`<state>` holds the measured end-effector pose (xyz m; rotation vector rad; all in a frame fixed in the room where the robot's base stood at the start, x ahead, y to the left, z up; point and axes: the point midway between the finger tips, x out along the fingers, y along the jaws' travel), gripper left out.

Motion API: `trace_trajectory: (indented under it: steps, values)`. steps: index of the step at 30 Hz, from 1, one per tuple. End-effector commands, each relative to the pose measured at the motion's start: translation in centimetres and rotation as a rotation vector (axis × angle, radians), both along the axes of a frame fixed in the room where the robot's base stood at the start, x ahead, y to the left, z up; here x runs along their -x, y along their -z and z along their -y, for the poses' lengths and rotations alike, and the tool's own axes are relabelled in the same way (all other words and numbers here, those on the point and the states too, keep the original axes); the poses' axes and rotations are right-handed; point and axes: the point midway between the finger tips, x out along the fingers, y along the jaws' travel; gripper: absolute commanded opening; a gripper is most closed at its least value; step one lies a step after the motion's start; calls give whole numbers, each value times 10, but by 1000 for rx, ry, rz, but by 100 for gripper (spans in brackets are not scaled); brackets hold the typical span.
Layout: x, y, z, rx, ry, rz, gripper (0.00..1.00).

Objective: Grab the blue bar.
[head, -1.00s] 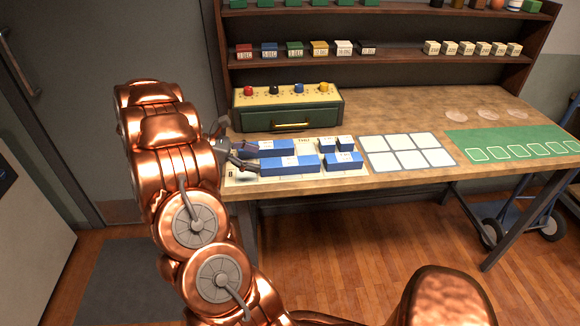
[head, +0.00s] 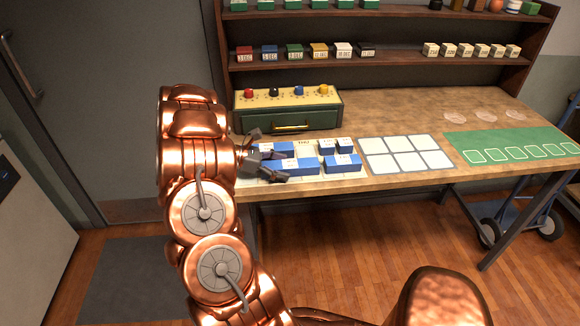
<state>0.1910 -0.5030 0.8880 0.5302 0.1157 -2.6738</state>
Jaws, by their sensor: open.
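Several blue-and-white bars lie on a pale printed sheet (head: 306,142) at the left end of the workbench. A longer blue bar (head: 302,167) lies at the front left, and another blue bar (head: 284,148) lies behind it.
A green box with coloured knobs (head: 288,113) stands behind the bars. A white card grid (head: 405,152) and a green mat (head: 515,143) lie to the right on the workbench (head: 400,110). Shelves with small labelled boxes (head: 318,50) rise at the back.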

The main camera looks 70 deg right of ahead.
Motion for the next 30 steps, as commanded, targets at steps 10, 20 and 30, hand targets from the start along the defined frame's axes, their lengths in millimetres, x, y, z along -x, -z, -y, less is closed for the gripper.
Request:
trace_trajectory:
  steps: [10, 20, 30]
  values:
    - [0, 0, 0, 1, -1, 1, 60]
    - [-1, 0, 0, 1, -1, 1, 26]
    - [-1, 0, 0, 1, -1, 1, 8]
